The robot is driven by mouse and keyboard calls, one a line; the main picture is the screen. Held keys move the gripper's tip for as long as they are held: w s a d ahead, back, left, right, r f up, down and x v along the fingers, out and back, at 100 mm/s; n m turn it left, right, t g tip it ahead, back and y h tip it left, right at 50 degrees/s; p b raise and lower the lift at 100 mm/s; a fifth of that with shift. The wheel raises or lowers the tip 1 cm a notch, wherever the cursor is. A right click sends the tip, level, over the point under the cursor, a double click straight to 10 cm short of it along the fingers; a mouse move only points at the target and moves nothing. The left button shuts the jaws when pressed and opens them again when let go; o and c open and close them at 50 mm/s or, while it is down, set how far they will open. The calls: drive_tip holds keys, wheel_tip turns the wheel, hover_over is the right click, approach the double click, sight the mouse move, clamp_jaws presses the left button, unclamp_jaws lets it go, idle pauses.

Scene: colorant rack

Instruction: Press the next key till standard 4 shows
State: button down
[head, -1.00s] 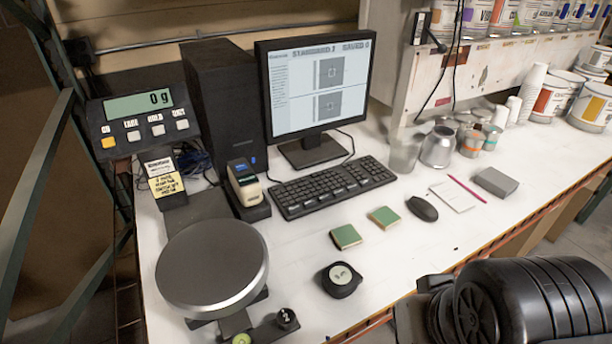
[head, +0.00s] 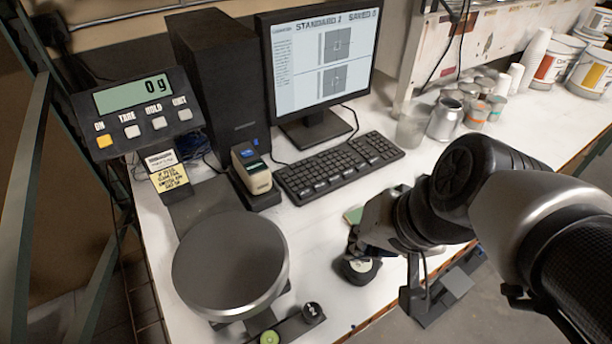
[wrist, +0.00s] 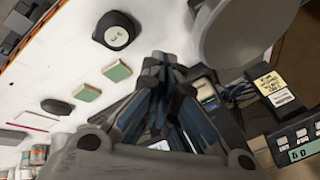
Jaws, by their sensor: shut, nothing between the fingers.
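The monitor (head: 322,70) in the head view reads "STANDARD", with a number that looks like 2, and "SAVED 0". The black keyboard (head: 338,166) lies in front of it. No key label is readable, so I cannot tell which is the next key. My gripper (wrist: 163,65) is shut and empty in the wrist view, above the table. In the head view my arm reaches in from the right, its end above the black round puck (head: 360,268), to the right of the scale pan.
The scale pan (head: 230,265) stands left, its display (head: 135,97) reading 0 g. A handheld device (head: 250,168) sits in a dock beside the keyboard. Green blocks (wrist: 116,70) and a mouse (wrist: 57,107) lie on the table. Metal cans (head: 445,118) stand behind.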

drive_tip(key=w+a+r+m+y+p, duration=0.2)
drive_tip(key=w+a+m, duration=0.3)
drive_tip(key=w, duration=0.4)
drive_tip(key=m+t+y+p, duration=0.1)
drive_tip(key=m+t+p, duration=0.1)
drive_tip(key=m+p, duration=0.65)
hover_over(303, 194)
drive_tip(key=b, duration=0.3)
wheel_tip(303, 194, down, 8)
drive_tip(key=m, duration=0.2)
drive_tip(key=shift+f, duration=0.1)
drive_tip(key=shift+s+f, duration=0.1)
drive_tip(key=shift+f, duration=0.05)
wheel_tip(303, 194, down, 8)
drive_tip(key=b, duration=0.6)
drive_tip(key=shift+f+b, duration=0.3)
drive_tip(key=shift+b, duration=0.3)
drive_tip(key=shift+f+b, duration=0.4)
drive_tip(key=shift+b, duration=0.2)
